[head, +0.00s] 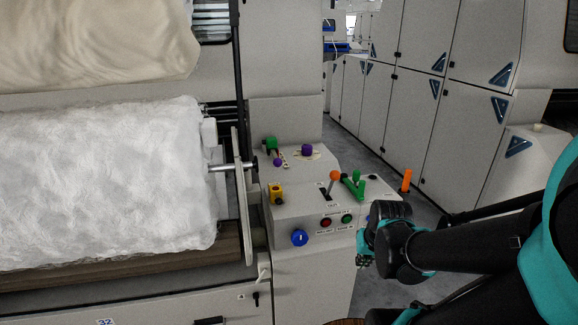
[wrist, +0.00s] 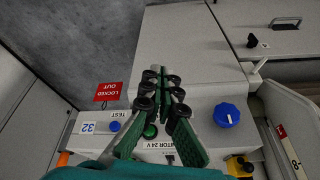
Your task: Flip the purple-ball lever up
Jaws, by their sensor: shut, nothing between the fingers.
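The purple-ball lever (head: 278,162) is at the back left of the control console in the head view. Its small purple ball hangs low, just below a green block or knob (head: 270,145); its stem is hard to make out. The lever does not show in the wrist view. My gripper (head: 365,260) is shut and empty, in front of the console's right side, to the right of and well apart from the lever. In the wrist view its green fingers (wrist: 160,85) are seen before the console's front panel.
The console carries a purple knob (head: 307,150), an orange-ball lever (head: 334,176), green levers (head: 354,184), a yellow part (head: 276,193), a blue knob (head: 299,238) and push buttons. A white fibre roll (head: 105,180) stands left. A red locked-out sign (wrist: 107,91) shows. The aisle floor behind is clear.

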